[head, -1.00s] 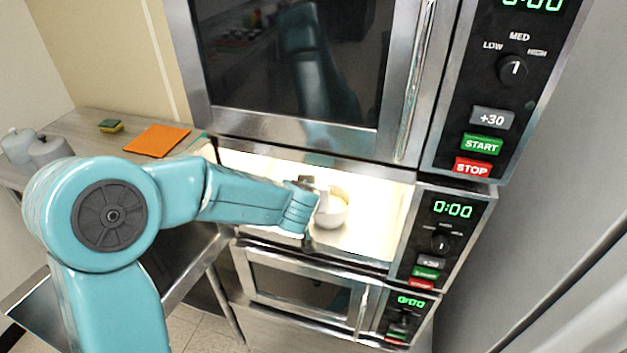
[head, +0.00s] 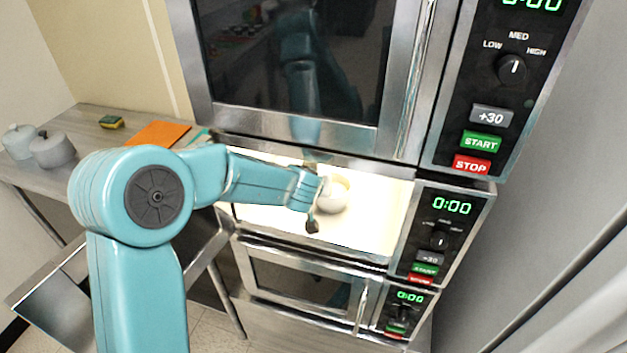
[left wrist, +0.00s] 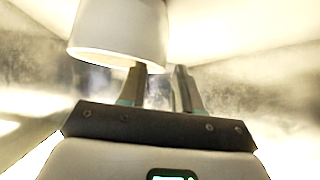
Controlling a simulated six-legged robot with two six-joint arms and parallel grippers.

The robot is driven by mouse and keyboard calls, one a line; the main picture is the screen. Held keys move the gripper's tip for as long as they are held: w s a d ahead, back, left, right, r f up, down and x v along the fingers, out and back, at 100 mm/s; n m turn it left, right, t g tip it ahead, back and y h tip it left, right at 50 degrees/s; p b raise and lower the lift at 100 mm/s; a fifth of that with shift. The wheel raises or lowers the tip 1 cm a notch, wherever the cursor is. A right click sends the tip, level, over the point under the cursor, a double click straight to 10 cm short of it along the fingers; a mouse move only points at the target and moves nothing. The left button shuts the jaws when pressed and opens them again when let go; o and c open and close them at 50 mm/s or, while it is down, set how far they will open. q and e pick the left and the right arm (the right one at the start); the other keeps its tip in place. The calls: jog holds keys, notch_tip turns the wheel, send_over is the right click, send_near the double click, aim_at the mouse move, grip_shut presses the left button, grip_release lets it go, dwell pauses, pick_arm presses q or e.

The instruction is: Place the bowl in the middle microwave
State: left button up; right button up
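The white bowl (head: 332,198) stands inside the brightly lit middle microwave (head: 375,262), whose front is open. My left gripper (head: 323,186) reaches into that chamber from the left and is right beside the bowl. In the left wrist view the bowl (left wrist: 118,32) fills the upper left, its rim passing by the tip of one finger. The two fingers (left wrist: 160,70) stand apart with a clear gap between them, so the left gripper looks open. Whether a finger touches the bowl cannot be told. My right gripper is not in view.
The upper microwave (head: 290,135) sits directly above the opening, and the lower microwave (head: 300,285) below it; both look closed. At the left, a counter (head: 85,140) holds an orange mat (head: 157,133), a sponge (head: 111,122) and lidded grey pots (head: 52,150).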

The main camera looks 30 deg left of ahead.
pick_arm(q)
jog(key=shift+s+r, duration=0.1)
jog(key=shift+r, duration=0.2)
jog(key=s+d+r, duration=0.2)
jog(key=s+d, duration=0.1)
jog(key=s, duration=0.4)
jog(key=s+d+r, duration=0.1)
jog(key=s+d, duration=0.2)
jog(key=s, duration=0.5)
jog(key=d+f+m+g+h, duration=0.1)
jog(key=d+f+g+h, duration=0.15)
jog(key=f, duration=0.75)
jog(key=d+f+m+g+h, duration=0.1)
jog(key=d+f, duration=0.3)
jog(key=f, duration=0.5)
jog(key=s+d+f+g+h, duration=0.2)
jog(key=s+d+f, duration=0.1)
jog(key=s+f, duration=0.4)
jog(key=s+d+f+g+h, duration=0.2)
jog(key=s+d+f+g, duration=0.1)
jog(key=s+f, duration=0.4)
jog(key=shift+s+d+m+g, duration=0.35)
jog(key=shift+s+d+m, duration=0.05)
jog(key=shift+s+d, duration=0.35)
jog(key=shift+f, duration=0.15)
